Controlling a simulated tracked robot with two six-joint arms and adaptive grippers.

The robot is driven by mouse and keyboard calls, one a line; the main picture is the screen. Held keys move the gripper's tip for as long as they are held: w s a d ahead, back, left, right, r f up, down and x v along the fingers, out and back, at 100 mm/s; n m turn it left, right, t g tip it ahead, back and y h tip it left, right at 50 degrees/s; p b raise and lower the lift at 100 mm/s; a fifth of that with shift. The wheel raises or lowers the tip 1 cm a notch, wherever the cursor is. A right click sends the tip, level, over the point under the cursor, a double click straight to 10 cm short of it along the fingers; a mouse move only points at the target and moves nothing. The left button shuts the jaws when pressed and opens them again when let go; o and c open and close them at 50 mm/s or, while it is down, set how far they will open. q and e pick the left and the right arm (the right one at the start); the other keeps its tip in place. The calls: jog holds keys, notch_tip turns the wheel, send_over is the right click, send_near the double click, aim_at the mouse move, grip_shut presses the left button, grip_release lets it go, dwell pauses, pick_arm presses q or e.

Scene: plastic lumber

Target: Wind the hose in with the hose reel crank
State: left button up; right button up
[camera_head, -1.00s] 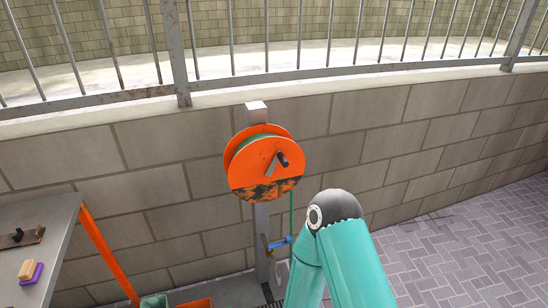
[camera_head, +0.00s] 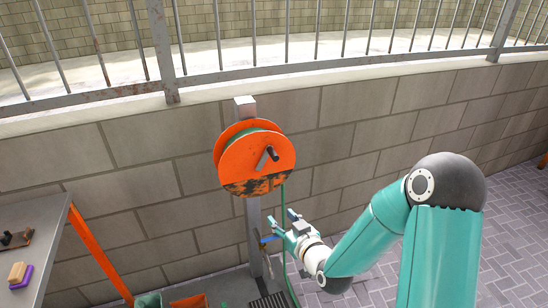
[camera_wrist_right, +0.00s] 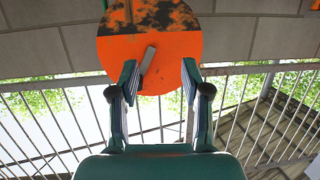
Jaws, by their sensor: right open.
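The orange hose reel (camera_head: 240,165) is mounted on a grey post in front of the block wall. Its crank (camera_head: 266,158) sticks out from the front face, with a dark handle at the upper end. The green hose (camera_head: 282,207) hangs down from the reel's right side. My right gripper (camera_head: 285,222) is below and to the right of the reel, apart from the crank. In the right wrist view, my right gripper (camera_wrist_right: 160,78) is open and empty, facing the reel (camera_wrist_right: 180,45), with the crank (camera_wrist_right: 147,60) showing between the fingers. My left gripper is not in view.
A grey table (camera_head: 40,222) with an orange leg stands at the left, holding a purple and tan brush (camera_head: 19,275). Green and orange bins (camera_head: 188,301) sit below the reel. A metal railing (camera_head: 270,72) tops the wall.

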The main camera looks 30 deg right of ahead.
aim_at(277, 161)
jog(key=d+r+t+h, duration=0.2)
jog(key=d+r+t, duration=0.15)
jog(key=r, duration=0.45)
jog(key=shift+g, duration=0.35)
jog(key=p+x, duration=0.1)
jog(key=x, duration=0.4)
jog(key=p+x, duration=0.2)
jog(key=x, duration=0.3)
jog(key=p+x, duration=0.2)
jog(key=x, duration=0.2)
jog(key=shift+w+d, duration=0.3)
jog(key=shift+d, duration=0.1)
jog(key=shift+x, duration=0.85)
jog(key=shift+f, duration=0.1)
grip_shut()
jog(key=shift+a, duration=0.2)
jog(key=shift+d, duration=0.15)
